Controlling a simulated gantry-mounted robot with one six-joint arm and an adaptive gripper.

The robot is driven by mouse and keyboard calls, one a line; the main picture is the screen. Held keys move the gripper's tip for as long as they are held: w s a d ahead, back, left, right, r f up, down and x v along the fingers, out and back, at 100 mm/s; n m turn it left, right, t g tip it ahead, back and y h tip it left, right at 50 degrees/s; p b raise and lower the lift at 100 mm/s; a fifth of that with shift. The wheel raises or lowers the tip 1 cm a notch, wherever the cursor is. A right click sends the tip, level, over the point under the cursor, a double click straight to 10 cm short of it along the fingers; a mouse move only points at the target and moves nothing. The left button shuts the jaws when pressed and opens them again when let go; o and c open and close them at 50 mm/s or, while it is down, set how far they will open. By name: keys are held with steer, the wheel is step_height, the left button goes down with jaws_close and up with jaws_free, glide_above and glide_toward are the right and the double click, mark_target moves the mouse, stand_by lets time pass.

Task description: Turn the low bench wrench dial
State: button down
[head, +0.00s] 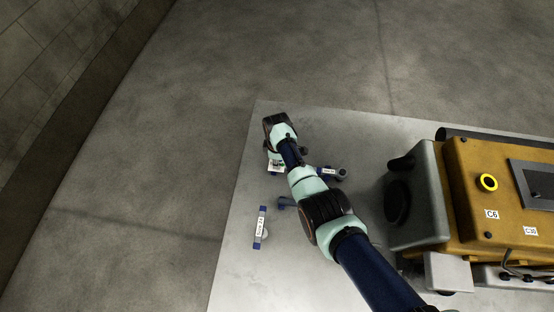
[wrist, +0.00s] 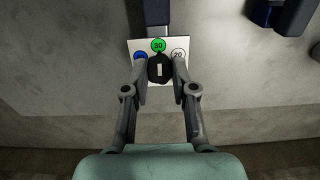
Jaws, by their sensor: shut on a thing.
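The wrench dial (wrist: 160,68) is a black knob with a white mark, on a white plate (wrist: 178,43). The plate carries a green 30 spot above the knob, a white 20 spot at right and a blue spot at left, its label partly hidden. My gripper (wrist: 160,72) is shut on the knob, one finger on each side. The white mark looks upright, in line with the green 30. In the head view the plate (head: 275,167) shows in part below my wrist at the bench's left side; the knob is hidden there.
The grey bench (head: 238,215) carries a labelled blue-ended tool (head: 261,227) at left and another blue labelled item (head: 329,172) right of my wrist. A large orange engine (head: 475,220) with a grey end stands at right. The bench's left front area is clear.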

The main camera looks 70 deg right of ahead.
stand_by(0.3)
steer(key=c, duration=0.9)
jaws_free()
step_height(320, 180, up, 12)
